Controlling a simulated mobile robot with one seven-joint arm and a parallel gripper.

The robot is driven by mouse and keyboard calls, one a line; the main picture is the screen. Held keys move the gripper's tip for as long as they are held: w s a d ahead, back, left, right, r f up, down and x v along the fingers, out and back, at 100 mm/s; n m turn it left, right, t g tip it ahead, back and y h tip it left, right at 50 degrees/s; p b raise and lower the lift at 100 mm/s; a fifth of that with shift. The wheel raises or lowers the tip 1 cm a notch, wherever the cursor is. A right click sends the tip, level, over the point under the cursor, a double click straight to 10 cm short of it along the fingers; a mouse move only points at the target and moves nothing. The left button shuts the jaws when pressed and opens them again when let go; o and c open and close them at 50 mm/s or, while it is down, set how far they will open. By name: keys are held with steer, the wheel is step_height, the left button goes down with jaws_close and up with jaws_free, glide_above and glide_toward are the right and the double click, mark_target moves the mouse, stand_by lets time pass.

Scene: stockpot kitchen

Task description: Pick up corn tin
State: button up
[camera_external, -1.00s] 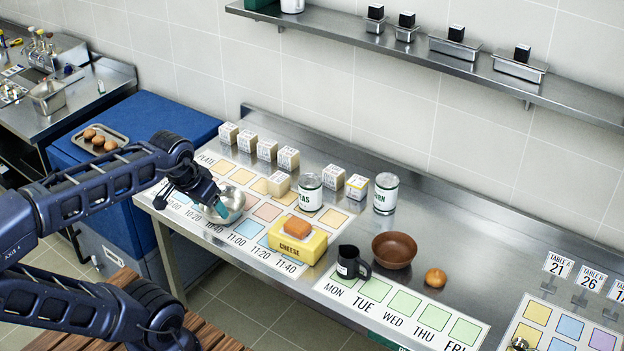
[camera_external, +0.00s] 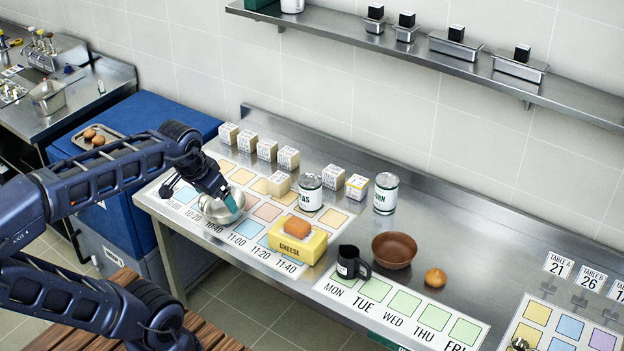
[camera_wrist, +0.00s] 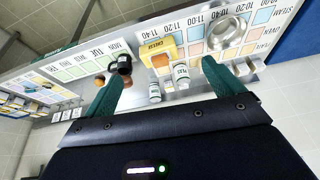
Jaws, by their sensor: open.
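The corn tin (camera_external: 386,194) stands upright at the back of the steel counter; its white and green label ends in "RN". It also shows small in the wrist view (camera_wrist: 155,93). A similar tin (camera_external: 308,193), labelled in part "AS", stands to its left; the wrist view shows this peas tin (camera_wrist: 181,74) too. My gripper (camera_external: 229,200) is over the metal bowl (camera_external: 213,210), well left of the corn tin. In the wrist view its teal fingers (camera_wrist: 160,72) are spread apart with nothing held between them.
Small white boxes (camera_external: 334,177) line the back near both tins. In front are a cheese box (camera_external: 288,248) with an orange block on top, a black mug (camera_external: 350,263), a brown bowl (camera_external: 394,250) and an onion (camera_external: 435,277). Counter right of the corn tin is clear.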

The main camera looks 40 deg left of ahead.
steer(key=w+d+r+m+g, duration=0.1)
steer(key=w+r+m, duration=0.1)
steer(key=w, duration=0.6)
steer(key=w+d+r+m, duration=0.2)
steer(key=w, duration=0.7)
steer(key=m+g+h, duration=0.1)
steer(key=m+g, duration=0.2)
steer(key=m, duration=0.8)
glide_above(387, 187)
steer(key=w+a, duration=0.3)
step_height(387, 187, down, 23)
steer(key=shift+r, duration=0.15)
steer(key=shift+w+d+f, duration=0.15)
steer(key=shift+f, duration=0.25)
steer(key=f, duration=0.3)
steer(key=d+f, duration=0.1)
steer(key=f, duration=0.6)
steer(key=shift+d+f, duration=0.15)
steer(key=shift+f, duration=0.05)
steer(key=shift+r, duration=0.1)
steer(key=c, duration=1.4)
